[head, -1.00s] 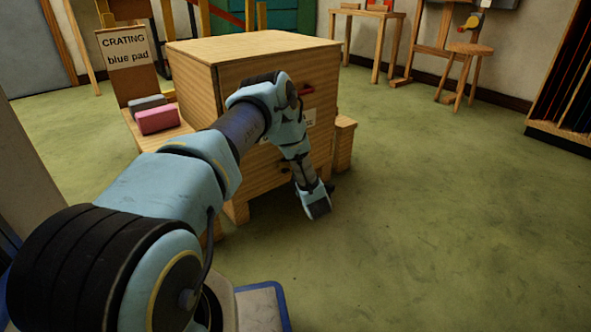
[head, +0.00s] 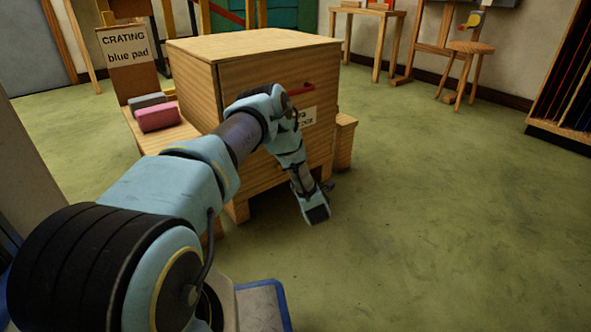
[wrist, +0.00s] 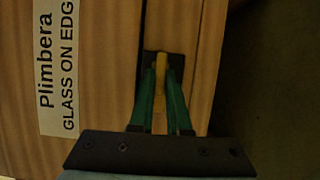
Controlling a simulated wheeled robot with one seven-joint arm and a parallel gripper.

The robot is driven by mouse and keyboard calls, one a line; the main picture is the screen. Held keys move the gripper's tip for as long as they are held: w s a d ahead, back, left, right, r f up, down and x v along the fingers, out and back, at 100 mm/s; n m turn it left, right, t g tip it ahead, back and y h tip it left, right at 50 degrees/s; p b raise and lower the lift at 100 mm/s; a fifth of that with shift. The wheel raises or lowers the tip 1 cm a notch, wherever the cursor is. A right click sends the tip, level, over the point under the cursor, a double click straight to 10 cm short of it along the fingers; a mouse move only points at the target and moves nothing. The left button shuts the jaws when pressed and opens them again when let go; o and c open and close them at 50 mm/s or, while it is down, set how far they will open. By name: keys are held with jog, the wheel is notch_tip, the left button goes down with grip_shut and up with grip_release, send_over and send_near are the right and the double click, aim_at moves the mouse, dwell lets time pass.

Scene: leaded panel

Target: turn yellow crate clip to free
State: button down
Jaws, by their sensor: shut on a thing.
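The yellow clip (wrist: 161,68) shows in the wrist view on a dark plate (wrist: 176,62) on the crate's wooden face. My gripper (wrist: 161,75) has its green fingers shut on the clip, one on each side. The clip lies lengthwise along the fingers in that picture. In the head view the wooden crate (head: 265,50) stands at the middle, with my arm in front of it. The clip and my fingertips are hidden there behind my wrist.
A red part (head: 299,90) and a white label (wrist: 58,65) are on the crate's face. A pink block (head: 158,117) and a grey block (head: 147,101) lie on a wooden ledge left of the crate, by a "CRATING blue pad" sign (head: 127,46).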

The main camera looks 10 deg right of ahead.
jog(key=c, duration=0.9)
grip_release()
jog(key=s+p, duration=0.1)
jog(key=s, duration=0.2)
jog(key=s+p, duration=0.2)
jog(key=s, duration=0.2)
jog(key=s+p, duration=0.1)
jog(key=s, duration=0.2)
jog(key=shift+s+d+f, duration=0.1)
jog(key=shift+s+d, duration=0.15)
jog(key=shift+s, duration=0.15)
